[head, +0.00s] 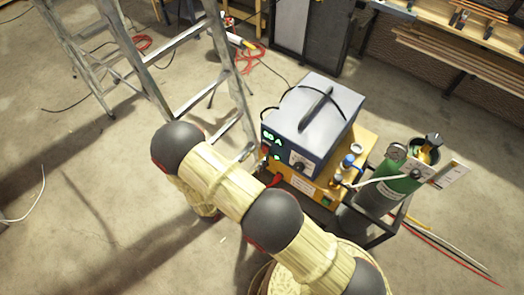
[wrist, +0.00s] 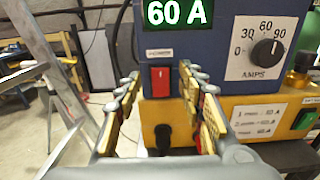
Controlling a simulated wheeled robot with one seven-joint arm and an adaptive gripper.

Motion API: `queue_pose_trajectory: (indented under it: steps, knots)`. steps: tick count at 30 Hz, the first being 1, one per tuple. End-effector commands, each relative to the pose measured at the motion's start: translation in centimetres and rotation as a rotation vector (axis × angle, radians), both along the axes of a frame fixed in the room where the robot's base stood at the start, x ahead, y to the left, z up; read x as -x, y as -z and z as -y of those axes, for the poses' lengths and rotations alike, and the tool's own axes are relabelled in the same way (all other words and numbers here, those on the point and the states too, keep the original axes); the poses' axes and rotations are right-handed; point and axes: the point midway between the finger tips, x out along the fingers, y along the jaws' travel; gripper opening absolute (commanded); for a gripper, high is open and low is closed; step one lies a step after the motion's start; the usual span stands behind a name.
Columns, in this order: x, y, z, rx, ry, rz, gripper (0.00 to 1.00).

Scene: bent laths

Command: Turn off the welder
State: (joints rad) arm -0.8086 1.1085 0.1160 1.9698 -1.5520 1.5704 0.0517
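The welder (head: 312,117) is a blue-grey box with a dark handle on top, standing on a yellow unit on a cart. In the wrist view its front panel (wrist: 203,50) fills the upper right. A green display (wrist: 178,13) reads 60 A. A red rocker switch (wrist: 160,80) sits below the display under a small label, and a black amps knob (wrist: 267,52) is to its right. My gripper (wrist: 165,88) is open and empty, its fingers on either side of the red switch in the picture. I cannot tell whether they touch the panel.
The yellow unit (wrist: 232,104) below has a green switch (wrist: 304,119) and a printed label. A green gas cylinder (head: 388,190) stands right of the welder. Aluminium ladders (head: 172,104) stand to the left. Cables lie on the floor, which is otherwise open at left.

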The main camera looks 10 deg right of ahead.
Motion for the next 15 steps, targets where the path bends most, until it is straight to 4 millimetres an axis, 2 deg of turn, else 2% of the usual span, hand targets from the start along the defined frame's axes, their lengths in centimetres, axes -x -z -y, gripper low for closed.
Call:
queue_pose_trajectory:
  steps: [6, 15]
  knots:
    - [-1.8, 0.0, 1.8, -0.001, 0.002, 0.001, 0.39]
    - [-2.2, 0.0, 2.2, -0.001, 0.000, 0.001, 0.39]
